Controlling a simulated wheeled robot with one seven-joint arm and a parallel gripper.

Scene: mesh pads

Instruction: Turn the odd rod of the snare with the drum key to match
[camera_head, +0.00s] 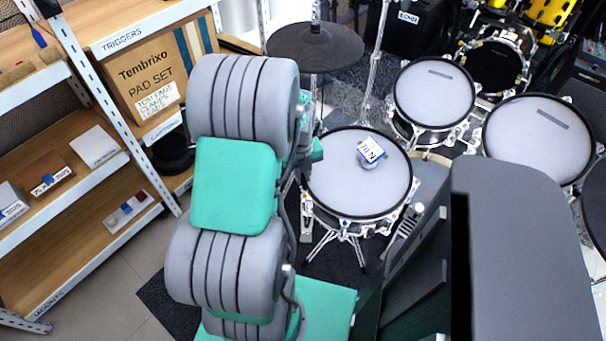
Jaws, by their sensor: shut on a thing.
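The snare (345,195) stands in the middle with a pale grey mesh head, a black hoop and chrome lugs around its shell. My gripper (314,153) is at the left rim of the snare, mostly hidden behind my own grey and teal arm. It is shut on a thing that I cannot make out. The drum key cannot be made out anywhere. The tension rods are too small to tell which one is odd. A white and blue labelled tag (371,150) with a small grey round piece lies on the head.
A dark cymbal pad (315,46) hangs behind the snare. Two pale tom pads (433,95) (538,140) stand to the right, close by. A shelf rack (85,205) with boxes stands at the left. A large dark grey block covers the lower right.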

